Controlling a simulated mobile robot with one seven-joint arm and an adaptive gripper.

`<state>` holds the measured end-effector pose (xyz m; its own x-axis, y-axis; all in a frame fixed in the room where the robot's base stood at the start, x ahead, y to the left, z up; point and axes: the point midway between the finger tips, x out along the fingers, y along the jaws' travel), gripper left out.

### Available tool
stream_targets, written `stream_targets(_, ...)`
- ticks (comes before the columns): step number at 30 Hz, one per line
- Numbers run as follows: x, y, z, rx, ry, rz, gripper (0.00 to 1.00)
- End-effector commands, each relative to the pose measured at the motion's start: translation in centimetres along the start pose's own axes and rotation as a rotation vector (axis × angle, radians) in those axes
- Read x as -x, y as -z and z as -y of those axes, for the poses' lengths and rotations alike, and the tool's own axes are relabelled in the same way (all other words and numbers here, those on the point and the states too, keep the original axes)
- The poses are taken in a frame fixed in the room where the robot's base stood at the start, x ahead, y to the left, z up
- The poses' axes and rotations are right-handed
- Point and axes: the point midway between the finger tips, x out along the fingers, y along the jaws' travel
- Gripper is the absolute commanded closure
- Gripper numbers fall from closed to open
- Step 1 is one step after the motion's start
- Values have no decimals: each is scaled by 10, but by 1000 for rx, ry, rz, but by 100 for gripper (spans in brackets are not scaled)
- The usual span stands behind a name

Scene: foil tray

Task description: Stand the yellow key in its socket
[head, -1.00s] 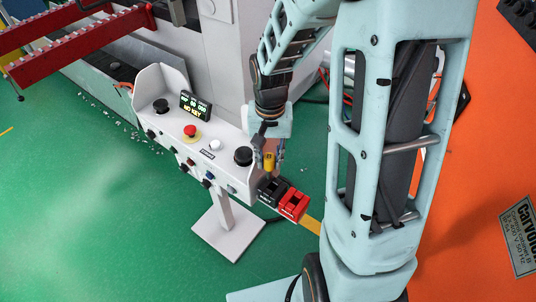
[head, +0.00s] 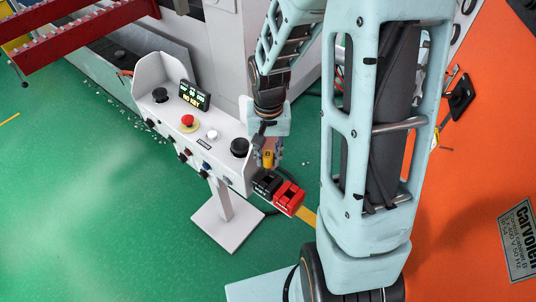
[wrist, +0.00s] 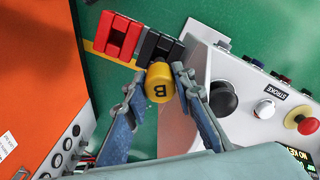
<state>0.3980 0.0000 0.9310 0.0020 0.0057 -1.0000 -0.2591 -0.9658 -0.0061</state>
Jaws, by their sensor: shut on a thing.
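The yellow key (head: 267,159), a rounded block marked B, is between the fingers of my gripper (head: 267,157), at the near right end of the control panel. In the wrist view, the key (wrist: 159,83) lies between the two blue fingertips of my gripper (wrist: 158,75), which is shut on it. Just beyond the key is a black socket block (head: 266,184), with a red socket block (head: 289,197) beside it. The key overlaps the edge of the black block (wrist: 162,47) in the wrist view. I cannot tell whether they touch; the key's lower end is hidden.
The white control panel (head: 226,167) carries knobs, a red stop button (head: 187,120) and a display (head: 195,101) reading NO KEY. An orange cabinet (head: 480,165) stands at the right. Green floor (head: 90,220) is open at the left.

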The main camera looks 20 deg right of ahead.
Motion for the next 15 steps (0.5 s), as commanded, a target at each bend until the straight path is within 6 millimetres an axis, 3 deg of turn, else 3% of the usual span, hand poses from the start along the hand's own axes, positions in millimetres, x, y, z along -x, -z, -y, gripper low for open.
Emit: stream_targets(15,-34,0,0,-1,0,1,100)
